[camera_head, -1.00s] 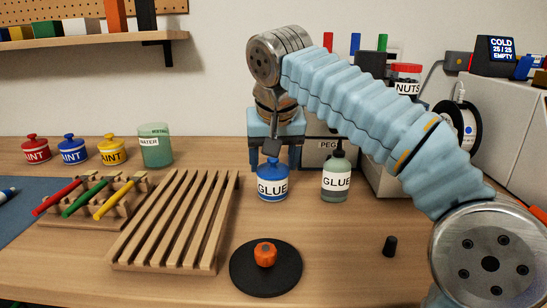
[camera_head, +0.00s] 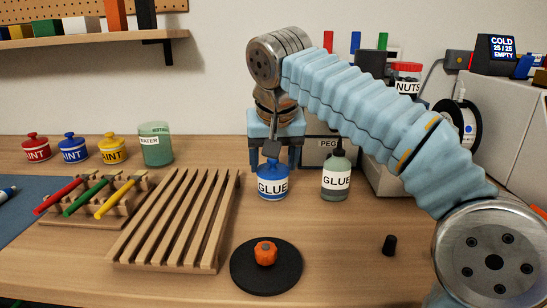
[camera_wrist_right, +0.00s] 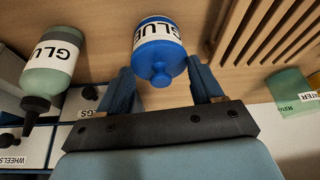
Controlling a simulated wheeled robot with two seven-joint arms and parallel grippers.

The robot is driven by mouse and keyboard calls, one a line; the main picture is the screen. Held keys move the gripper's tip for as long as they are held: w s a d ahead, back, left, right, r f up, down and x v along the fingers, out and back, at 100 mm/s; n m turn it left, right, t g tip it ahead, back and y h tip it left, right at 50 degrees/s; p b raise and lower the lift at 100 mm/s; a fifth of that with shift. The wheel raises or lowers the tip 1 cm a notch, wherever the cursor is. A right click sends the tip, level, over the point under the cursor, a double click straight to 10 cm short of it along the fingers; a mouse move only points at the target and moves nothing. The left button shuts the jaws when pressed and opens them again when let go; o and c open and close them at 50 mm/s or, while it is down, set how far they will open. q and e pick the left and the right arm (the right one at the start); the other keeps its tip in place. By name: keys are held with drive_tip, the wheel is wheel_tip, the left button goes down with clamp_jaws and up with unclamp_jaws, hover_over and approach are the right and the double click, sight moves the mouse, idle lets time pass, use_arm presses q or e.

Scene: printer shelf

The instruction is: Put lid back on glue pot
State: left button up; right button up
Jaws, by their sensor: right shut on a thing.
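The blue glue pot (camera_head: 272,188) with a white GLUE label stands upright on the table. It also shows in the right wrist view (camera_wrist_right: 157,30). The blue lid (camera_wrist_right: 158,57) with its round knob is at the pot's top; I cannot make out a gap between lid and pot. My right gripper (camera_head: 273,163) reaches from behind, with one finger on each side of the lid. In the right wrist view the gripper (camera_wrist_right: 163,82) is shut on the lid, though the contact is hard to see. My left gripper is not in view.
A green glue bottle (camera_head: 336,181) stands just right of the pot. A slatted wooden rack (camera_head: 178,225) lies to the left. A black disc (camera_head: 285,280) with an orange knob (camera_head: 265,253) and a small black cap (camera_head: 389,245) lie in front. Drawers stand behind.

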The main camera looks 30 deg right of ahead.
drive_tip(key=o, duration=1.1)
drive_tip(key=shift+o, duration=0.3)
drive_tip(key=shift+r, duration=0.1)
wheel_tip(320, 180, up, 2)
drive_tip(key=p, duration=0.2)
drive_tip(key=shift+r+p, duration=0.15)
drive_tip(key=shift+p, duration=0.15)
drive_tip(key=shift+r+p, duration=0.7)
drive_tip(key=shift+r, duration=1.55)
clamp_jaws()
